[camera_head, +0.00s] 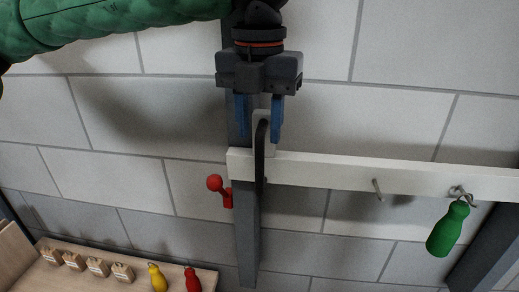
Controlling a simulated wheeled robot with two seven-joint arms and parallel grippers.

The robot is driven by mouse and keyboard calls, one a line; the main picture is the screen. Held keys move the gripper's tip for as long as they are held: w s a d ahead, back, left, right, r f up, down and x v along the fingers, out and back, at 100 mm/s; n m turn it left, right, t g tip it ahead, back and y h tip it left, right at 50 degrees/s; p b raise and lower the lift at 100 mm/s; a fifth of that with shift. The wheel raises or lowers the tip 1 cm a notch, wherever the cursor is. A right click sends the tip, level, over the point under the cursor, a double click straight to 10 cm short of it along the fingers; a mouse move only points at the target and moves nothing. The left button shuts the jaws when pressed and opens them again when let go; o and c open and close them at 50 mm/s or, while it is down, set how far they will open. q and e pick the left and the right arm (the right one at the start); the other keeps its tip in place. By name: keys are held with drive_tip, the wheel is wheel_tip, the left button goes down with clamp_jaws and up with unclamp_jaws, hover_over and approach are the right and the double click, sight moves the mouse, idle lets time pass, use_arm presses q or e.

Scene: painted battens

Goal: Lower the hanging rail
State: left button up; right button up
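The hanging rail (340,174) is a white batten running across the wall, with its left end crossing a dark grey upright (247,238). A pale plate (259,128) with a long black handle (260,165) stands at the rail's left end. A red knob (215,183) on a short red arm sits just left of the upright, below the rail's end. My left gripper (259,134) points down from above, its blue fingers open and apart. The top of the plate and handle shows between the fingers, with visible gaps; I cannot tell if either touches. My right gripper is not in view.
A green bottle-shaped piece (447,230) hangs from a hook at the rail's right; another hook (378,190) is empty. A second dark upright (487,252) stands at right. Lower left, a wooden shelf (215,277) holds several wooden blocks (97,267), a yellow piece (157,278) and a red piece (193,281).

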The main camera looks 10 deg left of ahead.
sight(259, 143)
use_arm(q)
drive_tip(key=shift+f, duration=2.55)
drive_tip(key=shift+c, duration=0.3)
clamp_jaws()
